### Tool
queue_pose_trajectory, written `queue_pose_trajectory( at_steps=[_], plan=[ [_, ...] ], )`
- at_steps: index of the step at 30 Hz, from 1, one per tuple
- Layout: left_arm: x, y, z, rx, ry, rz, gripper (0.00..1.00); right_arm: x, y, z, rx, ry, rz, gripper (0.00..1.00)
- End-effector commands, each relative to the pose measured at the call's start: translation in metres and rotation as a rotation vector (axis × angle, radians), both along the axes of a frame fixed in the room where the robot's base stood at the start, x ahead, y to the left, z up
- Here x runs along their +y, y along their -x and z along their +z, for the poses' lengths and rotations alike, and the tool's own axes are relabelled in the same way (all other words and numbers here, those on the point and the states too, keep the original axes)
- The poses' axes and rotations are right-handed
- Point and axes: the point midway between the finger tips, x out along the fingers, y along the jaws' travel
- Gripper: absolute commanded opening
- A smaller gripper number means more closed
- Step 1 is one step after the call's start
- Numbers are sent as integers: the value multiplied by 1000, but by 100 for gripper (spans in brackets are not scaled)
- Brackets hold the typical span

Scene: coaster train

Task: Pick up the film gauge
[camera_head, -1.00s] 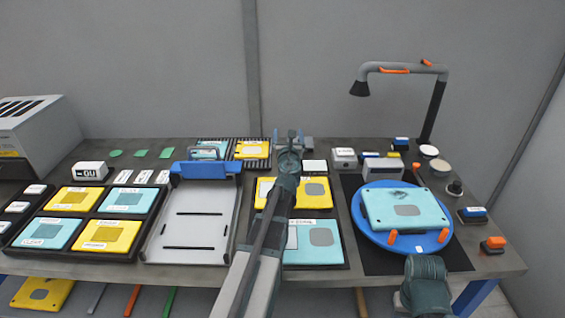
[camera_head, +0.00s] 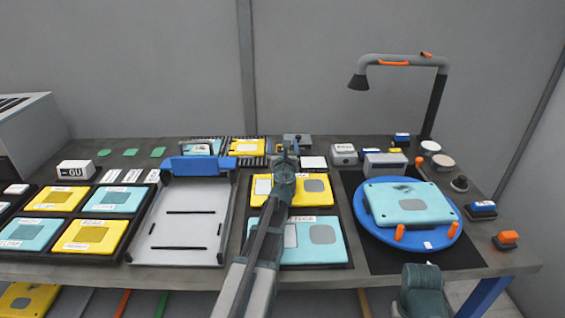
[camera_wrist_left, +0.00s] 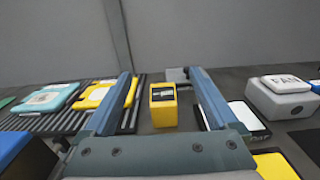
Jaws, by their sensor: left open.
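A small upright yellow block with a dark window on its face (camera_wrist_left: 163,105), which looks like the film gauge, stands on the bench in the left wrist view. My left gripper (camera_wrist_left: 160,76) is open, with one finger on each side of the block in that view. I see no contact between fingers and block. In the head view my left gripper (camera_head: 288,150) is over the back middle of the bench, and its arm hides part of what lies there. A bent part of my right arm shows at the bottom; its gripper is out of view.
Left of the block is a ribbed black rack (camera_wrist_left: 60,122) with teal and yellow plates. A white-topped plate (camera_wrist_left: 245,118) and a labelled grey box (camera_wrist_left: 283,98) are to the right. A blue turntable (camera_head: 375,232) and a tall lamp (camera_head: 437,105) stand further right.

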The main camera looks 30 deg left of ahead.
Motion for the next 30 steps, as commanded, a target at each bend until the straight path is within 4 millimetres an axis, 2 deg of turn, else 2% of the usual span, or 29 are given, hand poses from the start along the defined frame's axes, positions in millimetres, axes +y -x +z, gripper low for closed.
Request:
queue_pose_trajectory(
  at_steps=[1,11,13,19,23,30],
  plan=[
    [0,0,-15,0,0,0,92,0,0,-15,0,0,0,50],
    [0,0,-57,0,0,0,92,0,0,-57,0,0,0,50],
    [5,-10,-50,0,0,0,92,0,0,-50,0,0,0,50],
    [7,-12,-49,0,0,0,92,0,0,-49,0,0,0,50],
    [12,-20,-49,0,0,0,92,0,0,-49,0,0,0,50],
    [32,-53,-49,0,0,1,92,0,0,-50,0,0,0,50]
  ],
)
